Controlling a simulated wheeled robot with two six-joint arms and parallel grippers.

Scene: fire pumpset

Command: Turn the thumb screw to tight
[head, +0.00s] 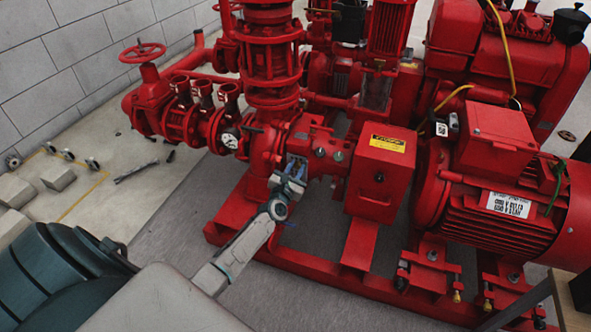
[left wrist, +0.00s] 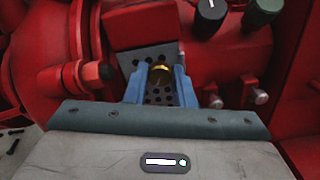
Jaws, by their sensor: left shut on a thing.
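The thumb screw (left wrist: 160,74) shows in the left wrist view as a small brass round piece in front of a perforated grey plate (left wrist: 150,58) on the red pump. My left gripper (left wrist: 161,85) has its two blue fingers on either side of it and is shut on it. The screw's lower part and its contact with the fingers are hard to make out. In the head view my left gripper (head: 295,170) reaches to the front of the red pump casing (head: 266,150), and the thumb screw is hidden there. My right gripper is in neither view.
A red box with a yellow label (head: 380,172) stands just right of my left gripper. A red motor (head: 500,200) is further right. In the wrist view, a red-tipped fitting (left wrist: 95,72) lies left of the fingers, and dark knobs (left wrist: 210,17) are upper right.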

